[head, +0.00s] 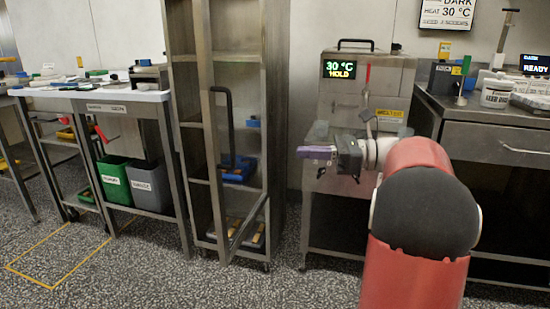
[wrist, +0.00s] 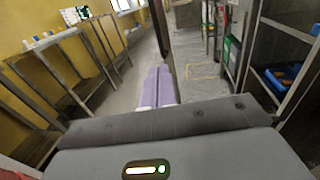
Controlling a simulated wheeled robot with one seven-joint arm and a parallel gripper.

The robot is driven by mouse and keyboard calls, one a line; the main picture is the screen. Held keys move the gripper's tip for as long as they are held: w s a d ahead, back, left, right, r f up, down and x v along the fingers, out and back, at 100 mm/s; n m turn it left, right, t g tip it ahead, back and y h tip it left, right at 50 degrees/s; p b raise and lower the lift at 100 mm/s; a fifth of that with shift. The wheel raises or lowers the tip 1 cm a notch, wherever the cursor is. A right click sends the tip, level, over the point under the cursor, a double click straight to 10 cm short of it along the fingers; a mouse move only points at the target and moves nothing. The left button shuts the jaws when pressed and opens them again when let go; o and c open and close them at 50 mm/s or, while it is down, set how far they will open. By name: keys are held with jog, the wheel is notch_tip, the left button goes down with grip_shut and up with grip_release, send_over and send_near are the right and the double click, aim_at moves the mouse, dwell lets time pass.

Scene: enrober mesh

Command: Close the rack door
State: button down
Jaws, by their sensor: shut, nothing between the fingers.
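The tall metal rack (head: 178,110) stands left of centre in the head view. Its framed door (head: 207,120) stands partly open, its free left edge swung out toward me and its lower rail running back to the right. A dark vertical handle (head: 228,125) is on the door near that free edge. My gripper (head: 304,152) is to the right of the door, apart from it, with its purple fingers pointing left. In the wrist view the fingers (wrist: 158,84) lie together with nothing between them.
Blue bins (head: 238,168) sit on the rack's shelves. A steel cabinet with a lit display (head: 338,69) stands behind my gripper. A steel bench (head: 500,125) is at right. A table (head: 95,95) with green and grey bins (head: 115,180) is at left. Floor before the rack is clear.

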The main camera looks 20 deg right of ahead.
jog(key=x, duration=1.3)
jog(key=shift+a+b, duration=0.25)
jog(key=shift+b, duration=0.15)
jog(key=shift+w, duration=0.15)
